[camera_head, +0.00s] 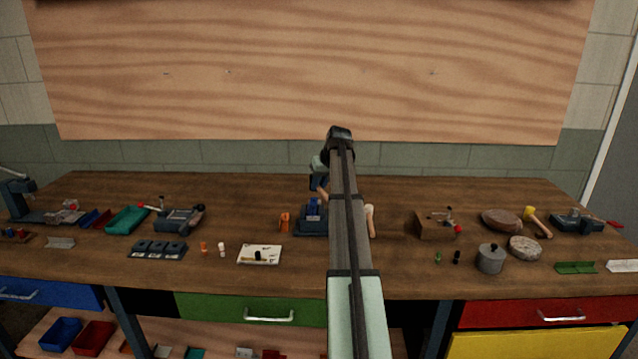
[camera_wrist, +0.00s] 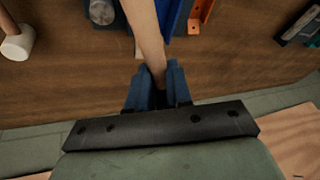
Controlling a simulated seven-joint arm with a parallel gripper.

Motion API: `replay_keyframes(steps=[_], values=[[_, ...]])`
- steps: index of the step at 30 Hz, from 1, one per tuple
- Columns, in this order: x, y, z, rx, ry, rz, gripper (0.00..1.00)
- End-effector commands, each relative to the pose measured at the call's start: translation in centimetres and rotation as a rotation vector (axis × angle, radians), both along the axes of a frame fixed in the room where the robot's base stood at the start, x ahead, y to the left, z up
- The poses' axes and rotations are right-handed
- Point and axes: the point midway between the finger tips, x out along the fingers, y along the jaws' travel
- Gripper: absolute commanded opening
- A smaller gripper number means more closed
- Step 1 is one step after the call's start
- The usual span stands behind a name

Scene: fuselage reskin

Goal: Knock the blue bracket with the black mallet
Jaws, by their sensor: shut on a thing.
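My gripper (camera_wrist: 153,82) is shut on a pale wooden handle (camera_wrist: 145,35), which I take to be the black mallet's. The handle runs up out of the wrist view, so the mallet head is not seen there. In the head view my gripper (camera_head: 317,184) is above the back of the bench, partly beside my arm. The blue bracket (camera_head: 313,207) stands in a dark blue-grey vise-like holder (camera_head: 309,226) just in front of it. In the wrist view the blue bracket (camera_wrist: 170,14) shows at the top, beside the handle; I cannot tell whether they touch.
An orange bracket (camera_head: 284,222) stands left of the holder. A white-headed mallet (camera_wrist: 17,44) lies on the other side, mostly hidden behind my arm in the head view. A wooden block (camera_head: 435,226) and a yellow mallet (camera_head: 535,222) lie farther right. Bare bench lies behind the holder.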

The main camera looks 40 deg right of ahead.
Motion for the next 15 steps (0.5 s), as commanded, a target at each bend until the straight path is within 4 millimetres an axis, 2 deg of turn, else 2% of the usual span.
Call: replay_keyframes(steps=[15], values=[[0.00,0.01,-0.39,0.000,0.000,0.000,0.00]])
